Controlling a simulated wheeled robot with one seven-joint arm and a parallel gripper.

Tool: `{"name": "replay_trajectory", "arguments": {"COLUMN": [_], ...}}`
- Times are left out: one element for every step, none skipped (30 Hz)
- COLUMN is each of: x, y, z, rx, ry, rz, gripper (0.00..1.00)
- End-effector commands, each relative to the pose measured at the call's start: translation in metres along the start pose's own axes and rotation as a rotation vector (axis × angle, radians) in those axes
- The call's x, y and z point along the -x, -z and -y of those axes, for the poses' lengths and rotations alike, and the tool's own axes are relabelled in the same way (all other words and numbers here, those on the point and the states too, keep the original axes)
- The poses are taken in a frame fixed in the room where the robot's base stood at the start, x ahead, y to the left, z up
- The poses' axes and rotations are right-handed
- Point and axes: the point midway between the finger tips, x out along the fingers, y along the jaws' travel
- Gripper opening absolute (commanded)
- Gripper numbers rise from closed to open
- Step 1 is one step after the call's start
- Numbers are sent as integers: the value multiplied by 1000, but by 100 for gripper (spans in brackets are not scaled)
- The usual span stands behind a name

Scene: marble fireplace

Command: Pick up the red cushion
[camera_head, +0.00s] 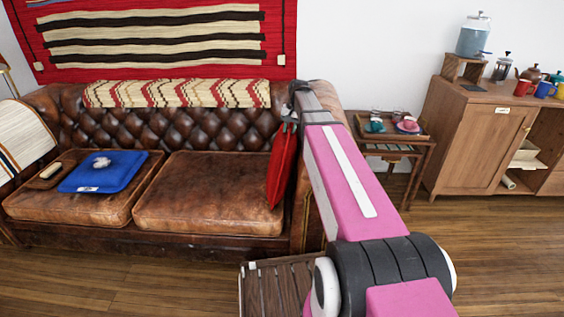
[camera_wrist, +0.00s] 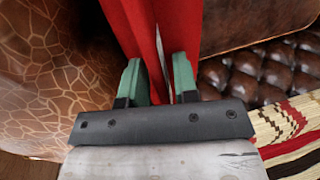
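The red cushion (camera_head: 281,165) stands on edge at the right end of the brown leather sofa (camera_head: 208,194), by its armrest. My gripper (camera_head: 289,124) is at the cushion's top edge, pointing down. In the wrist view the cushion (camera_wrist: 177,25) runs down between and behind the two green fingertips of my gripper (camera_wrist: 160,80). Red fabric shows in the gap, with a thin pale strip along it. Whether the fingers press on the cushion cannot be told. My arm hides part of the sofa's right armrest.
A patterned throw (camera_head: 177,93) covers the backrest top. A side table (camera_head: 398,150) and a wooden cabinet (camera_head: 475,135) stand at right. A slatted wooden piece (camera_head: 276,288) stands in front.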

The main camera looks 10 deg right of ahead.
Motion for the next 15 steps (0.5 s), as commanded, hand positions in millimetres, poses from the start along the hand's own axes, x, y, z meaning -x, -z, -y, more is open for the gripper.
{"name": "replay_trajectory", "arguments": {"x": [0, 0, 0, 0, 0, 0, 0, 0, 0, 0, 0, 0, 0, 0, 0], "y": [0, 0, 0, 0, 0, 0, 0, 0, 0, 0, 0, 0, 0, 0, 0], "z": [0, 0, 0, 0, 0, 0, 0, 0, 0, 0, 0, 0, 0, 0, 0], "rx": [0, 0, 0, 0, 0, 0, 0, 0, 0, 0, 0, 0, 0, 0, 0], "ry": [0, 0, 0, 0, 0, 0, 0, 0, 0, 0, 0, 0, 0, 0, 0], "rz": [0, 0, 0, 0, 0, 0, 0, 1, 1, 1, 1, 1, 1, 1, 1], "gripper": [11, 1, 0, 0, 0, 0, 0, 0, 0, 0, 0, 0, 0, 0, 0]}}
